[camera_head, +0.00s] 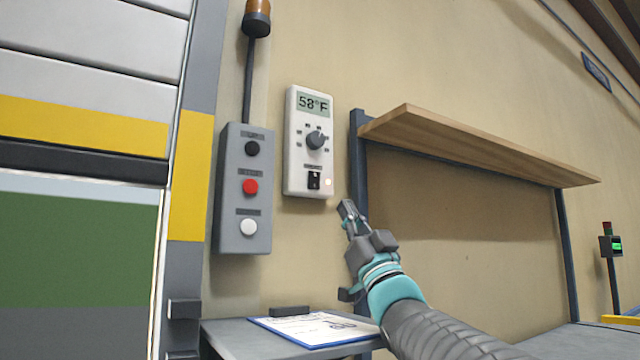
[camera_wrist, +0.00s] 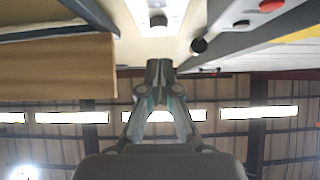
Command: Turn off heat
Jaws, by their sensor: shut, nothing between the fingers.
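A white thermostat (camera_head: 308,142) is fixed to the beige wall. Its display (camera_head: 314,103) reads 58°F. In the wrist view, the fingers (camera_wrist: 159,66) are together, and the thermostat (camera_wrist: 157,14) shows at the top, apart from the fingertips.
A grey button box (camera_head: 243,190) with black, red and white buttons is left of the thermostat. A wooden shelf (camera_head: 470,145) on dark posts is to the right. A clipboard (camera_head: 315,328) lies on the grey bench (camera_head: 235,340) below.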

